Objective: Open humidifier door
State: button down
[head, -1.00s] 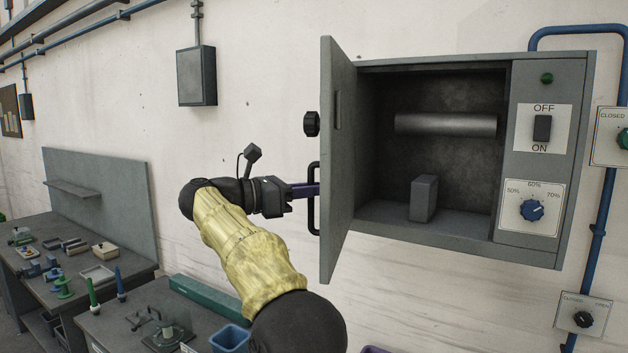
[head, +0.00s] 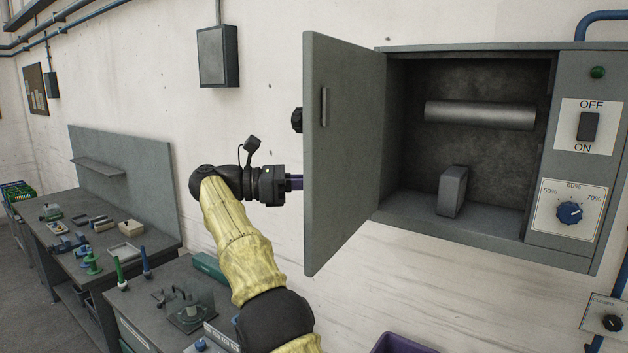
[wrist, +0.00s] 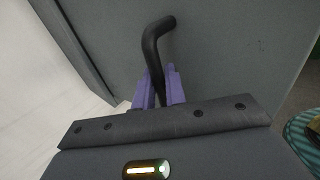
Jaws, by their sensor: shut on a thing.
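The grey humidifier cabinet (head: 480,227) hangs on the wall at the right of the head view. Its door (head: 340,150) stands swung open to the left, showing the inside with a metal cylinder (head: 480,115) and a small grey block (head: 452,190). My gripper (head: 296,182) is at the door's outer face, its fingertips hidden behind the door in the head view. In the wrist view the purple fingers (wrist: 159,90) are shut on the black door handle (wrist: 153,48), which stands on the grey door face (wrist: 225,50).
A black latch knob (head: 297,120) sits on the door's outer face. The control panel (head: 575,160) with switch and dial is right of the opening. Workbenches (head: 120,240) with small items stand low on the left. A purple bin (head: 402,345) is below the cabinet.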

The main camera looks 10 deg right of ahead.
jog(key=c, duration=1.6)
grip_release()
jog(key=shift+w, duration=0.15)
jog(key=shift+o, duration=0.3)
jog(key=shift+d, duration=0.4)
jog(key=shift+a, duration=0.1)
